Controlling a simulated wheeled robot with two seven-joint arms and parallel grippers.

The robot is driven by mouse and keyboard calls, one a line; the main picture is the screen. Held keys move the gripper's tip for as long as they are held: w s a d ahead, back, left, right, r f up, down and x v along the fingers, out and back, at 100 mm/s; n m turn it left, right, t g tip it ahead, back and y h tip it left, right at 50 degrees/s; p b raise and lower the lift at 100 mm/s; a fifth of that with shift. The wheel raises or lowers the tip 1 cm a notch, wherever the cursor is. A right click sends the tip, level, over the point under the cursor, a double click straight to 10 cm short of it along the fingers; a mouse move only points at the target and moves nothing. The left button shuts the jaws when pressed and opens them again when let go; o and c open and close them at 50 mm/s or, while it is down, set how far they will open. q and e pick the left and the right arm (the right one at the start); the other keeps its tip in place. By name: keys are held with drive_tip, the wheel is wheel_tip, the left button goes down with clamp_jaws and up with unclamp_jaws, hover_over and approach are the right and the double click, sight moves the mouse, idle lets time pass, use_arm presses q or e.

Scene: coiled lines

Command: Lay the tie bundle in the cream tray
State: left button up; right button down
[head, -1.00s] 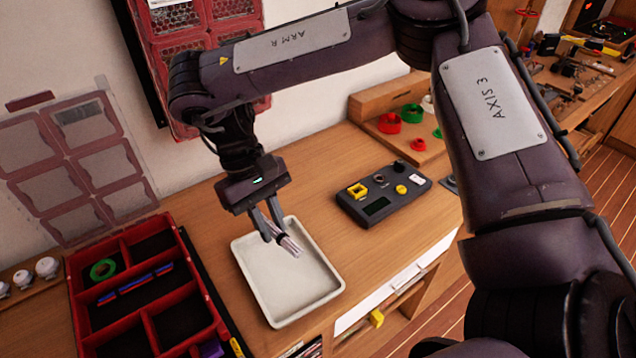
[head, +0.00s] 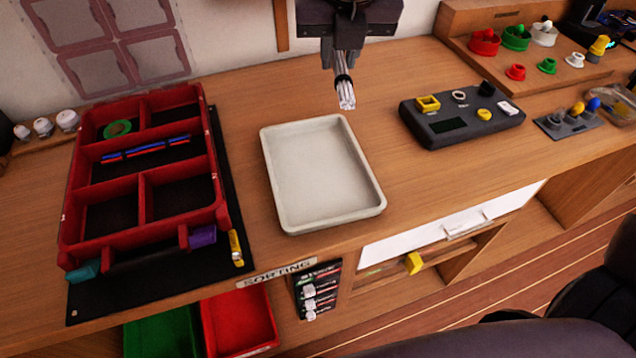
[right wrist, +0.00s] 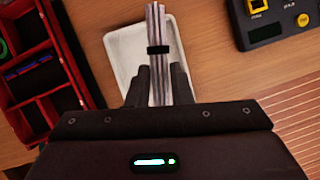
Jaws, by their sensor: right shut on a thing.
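The tie bundle (head: 346,97) is a sheaf of pale grey-white strips with a black band around it. My right gripper (head: 343,72) is shut on it, and its lower end points down out of the fingers. In the right wrist view the bundle (right wrist: 157,25) stands out between the fingers, with the tray behind it. The cream tray (head: 283,205) is shallow, empty and flat on the wooden bench. In the head view the bundle shows just beyond the tray's far edge, apart from it; its height is hard to tell. My left gripper is not in view.
A red divided organiser (head: 68,225) with a green ring and blue-red pieces stands left of the tray. A dark control box (head: 462,118) with yellow knobs is to the right. Bare bench lies between tray and box. A white drawer (head: 440,232) shows below.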

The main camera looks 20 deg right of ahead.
drive_tip(key=shift+a+n+y+b, duration=0.15)
drive_tip(key=shift+n+y+b, duration=0.2)
drive_tip(key=shift+n, duration=0.65)
drive_tip(key=shift+f, duration=0.3)
drive_tip(key=b, duration=0.4)
hover_over(330, 161)
drive_tip(key=s, duration=0.1)
wheel_tip(330, 161, down, 15)
drive_tip(key=shift+s+r, duration=0.1)
wheel_tip(330, 161, down, 4)
drive_tip(key=shift+f+b, duration=0.15)
drive_tip(key=shift+b, duration=0.35)
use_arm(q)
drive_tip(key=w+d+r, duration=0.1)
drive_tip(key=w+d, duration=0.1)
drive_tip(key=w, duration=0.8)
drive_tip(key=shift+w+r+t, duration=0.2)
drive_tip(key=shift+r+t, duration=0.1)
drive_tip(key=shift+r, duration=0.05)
use_arm(e)
drive_tip(key=shift+f, duration=0.1)
